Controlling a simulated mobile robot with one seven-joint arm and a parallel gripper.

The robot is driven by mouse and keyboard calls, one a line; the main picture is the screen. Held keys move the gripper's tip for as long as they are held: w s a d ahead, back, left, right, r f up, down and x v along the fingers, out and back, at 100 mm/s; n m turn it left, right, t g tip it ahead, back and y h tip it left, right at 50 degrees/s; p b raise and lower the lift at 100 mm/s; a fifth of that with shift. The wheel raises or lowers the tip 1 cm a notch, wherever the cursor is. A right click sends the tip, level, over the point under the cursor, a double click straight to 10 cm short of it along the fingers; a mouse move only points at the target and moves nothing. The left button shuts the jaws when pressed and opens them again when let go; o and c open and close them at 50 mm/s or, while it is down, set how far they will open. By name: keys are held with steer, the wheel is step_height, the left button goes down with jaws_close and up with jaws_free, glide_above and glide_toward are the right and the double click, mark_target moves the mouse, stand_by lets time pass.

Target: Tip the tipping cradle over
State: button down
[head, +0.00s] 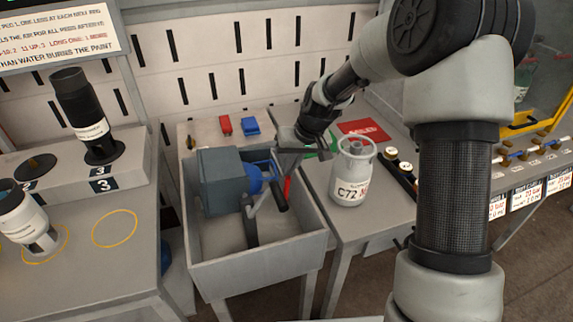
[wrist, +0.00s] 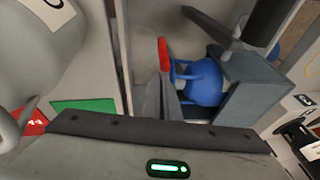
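The tipping cradle (head: 252,205) stands in the grey trough, a frame of grey arms with a dark bar. A blue rounded body (head: 256,180) sits beside a grey-blue box (head: 222,182); the blue body also shows in the wrist view (wrist: 203,82). A narrow red piece (head: 287,187) is at its right, also visible in the wrist view (wrist: 164,54). My gripper (wrist: 160,85) points down over the trough's right side, beside the blue body. Its two fingers look closed together, with nothing seen between them. Whether they touch the cradle cannot be told.
A white cylinder (head: 352,175) marked C72 stands on the bench right of the trough (head: 262,268). Red and blue small blocks (head: 250,125) lie behind the trough. Black-and-white cylinders (head: 82,115) stand at the left. A red sign (head: 363,130) lies behind the C72 cylinder.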

step_height(320, 180, down, 7)
steer(key=d+b, duration=0.1)
steer(key=b, duration=0.2)
steer(key=shift+w+b, duration=0.2)
steer(key=shift+b, duration=0.1)
steer(key=shift+s+f, duration=0.1)
steer(key=shift+f, duration=0.05)
stand_by(0.8)
